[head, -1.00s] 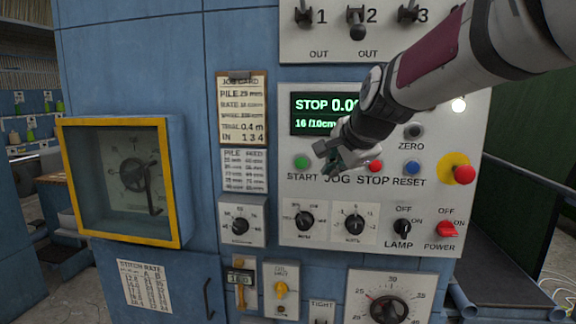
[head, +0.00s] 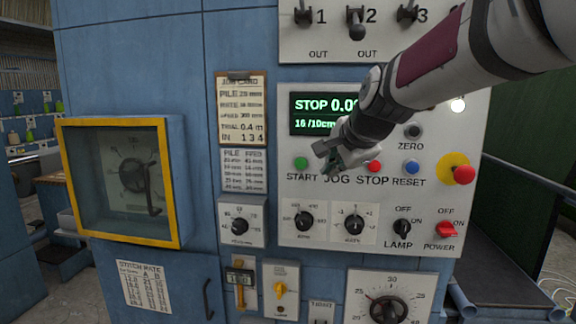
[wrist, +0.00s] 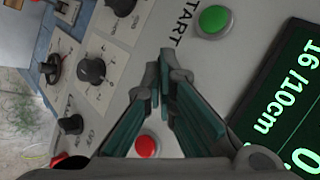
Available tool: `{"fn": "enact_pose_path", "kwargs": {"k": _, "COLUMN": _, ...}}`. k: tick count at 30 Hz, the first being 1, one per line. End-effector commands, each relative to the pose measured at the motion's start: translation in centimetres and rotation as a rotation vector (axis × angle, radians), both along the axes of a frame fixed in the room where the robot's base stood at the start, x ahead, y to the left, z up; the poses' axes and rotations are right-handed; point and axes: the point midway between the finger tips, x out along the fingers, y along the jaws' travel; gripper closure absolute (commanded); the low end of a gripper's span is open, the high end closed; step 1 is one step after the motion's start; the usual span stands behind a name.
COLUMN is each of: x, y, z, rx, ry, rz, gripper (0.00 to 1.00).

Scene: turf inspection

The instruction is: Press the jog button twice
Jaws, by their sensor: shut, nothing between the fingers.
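My gripper (head: 331,167) is shut and empty, with its fingertips at the control panel (head: 300,234) just above the JOG label (head: 337,180). It covers the jog button, which I cannot see in the head view. In the wrist view my closed fingertips (wrist: 164,55) point at the panel between the green start button (wrist: 213,20) and the red stop button (wrist: 147,146). The jog button is hidden behind the fingers there too, so I cannot tell whether the tips touch it. The display (head: 312,114) reads STOP and 16 /10cm, with part of the number hidden by my arm.
The green start button (head: 301,163) is left of the gripper. The red stop button (head: 374,167), blue reset button (head: 412,167) and a red emergency knob (head: 464,174) on yellow are to the right. Several dials and switches sit below. A yellow-framed gauge window (head: 120,180) is at left.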

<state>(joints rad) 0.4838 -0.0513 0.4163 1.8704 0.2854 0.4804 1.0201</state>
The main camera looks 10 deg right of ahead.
Motion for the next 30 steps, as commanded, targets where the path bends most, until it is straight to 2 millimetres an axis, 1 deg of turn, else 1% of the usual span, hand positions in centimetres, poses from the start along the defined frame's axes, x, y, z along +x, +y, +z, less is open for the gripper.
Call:
{"fn": "enact_pose_path", "kwargs": {"k": 6, "x": 0.74, "y": -0.18, "z": -0.05, "rx": 0.000, "ry": -0.001, "rz": 0.000, "gripper": 1.00}}
{"fn": "enact_pose_path", "kwargs": {"k": 30, "x": 1.14, "y": -0.36, "z": -0.03, "rx": 0.001, "ry": 0.000, "rz": 0.001, "gripper": 1.00}}
